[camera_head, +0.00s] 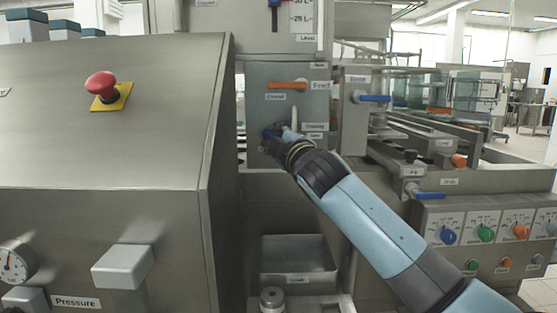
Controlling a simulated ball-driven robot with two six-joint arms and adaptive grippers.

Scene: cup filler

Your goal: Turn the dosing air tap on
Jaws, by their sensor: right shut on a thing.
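My right gripper (274,139) reaches in from the lower right to the grey metal panel (258,108) in the middle of the view. It is shut on a small blue handle (268,132), which its own fingers mostly hide. Small labels sit just right of it, too small to read surely. I cannot tell for certain from the lettering that this is the dosing air tap. An orange handle (287,86) lies level on the same panel above the gripper. My left gripper is not in view.
A large steel cabinet with a red emergency button (101,85) stands on the left. Other blue handles sit at the right (374,98) and lower right (430,195). A metal bin (298,254) is below the panel. Coloured knobs (486,233) line the right panel.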

